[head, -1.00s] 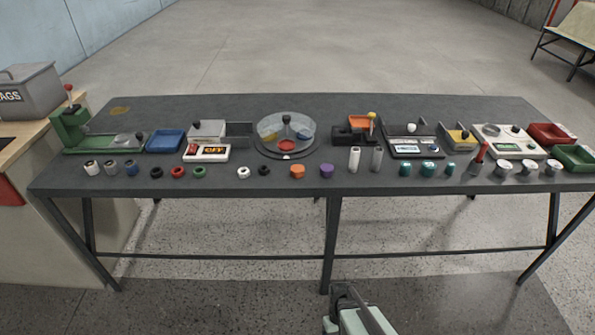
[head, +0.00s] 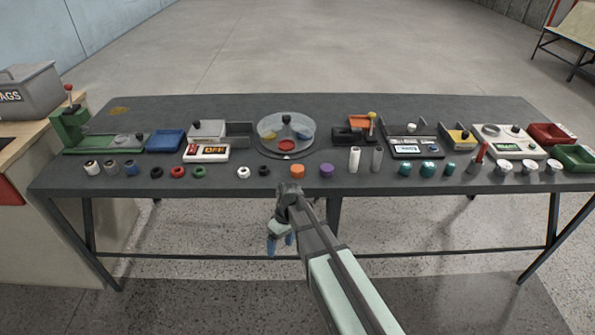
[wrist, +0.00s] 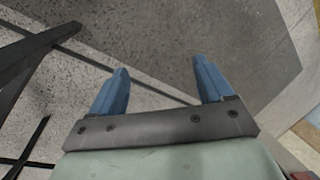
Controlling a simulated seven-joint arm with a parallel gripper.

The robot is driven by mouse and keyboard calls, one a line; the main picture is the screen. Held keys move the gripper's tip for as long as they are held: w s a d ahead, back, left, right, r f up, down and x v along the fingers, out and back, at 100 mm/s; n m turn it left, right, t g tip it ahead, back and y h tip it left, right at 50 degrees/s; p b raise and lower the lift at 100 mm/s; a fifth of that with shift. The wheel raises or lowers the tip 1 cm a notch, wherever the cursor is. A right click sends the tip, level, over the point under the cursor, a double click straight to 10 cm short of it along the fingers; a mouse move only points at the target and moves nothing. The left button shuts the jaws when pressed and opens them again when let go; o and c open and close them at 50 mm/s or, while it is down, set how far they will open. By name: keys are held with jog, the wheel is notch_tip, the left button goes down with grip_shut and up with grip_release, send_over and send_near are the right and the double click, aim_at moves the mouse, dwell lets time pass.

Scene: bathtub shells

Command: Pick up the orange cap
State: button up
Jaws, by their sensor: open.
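The orange cap is not in the wrist view.
The dark table (head: 200,106) carries a front row of small parts. A round clear-lidded dish (head: 286,135) stands behind. A dark table leg (wrist: 35,45) shows in the wrist view.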

jog(key=w+a+r+n+t+y, duration=0.1)
jog(key=w+a+r+n, duration=0.15)
jog(key=a+r, duration=0.5)
jog(key=w+a+r+n, duration=0.2)
jog(key=w+a+r, duration=0.2)
jog(key=r, duration=0.6)
notch_tip(320, 180, up, 14)
jog(key=n+t+h, duration=0.2)
jog(key=n+h, duration=0.1)
jog(key=n, duration=0.5)
send_over(296, 168)
jog(key=f, duration=0.8)
jog(key=shift+s+a, duration=0.1)
jog(key=shift+s, duration=0.15)
jog(key=shift+w+f, duration=0.15)
jog(key=shift+f, duration=2.75)
jog(key=c, duration=1.1)
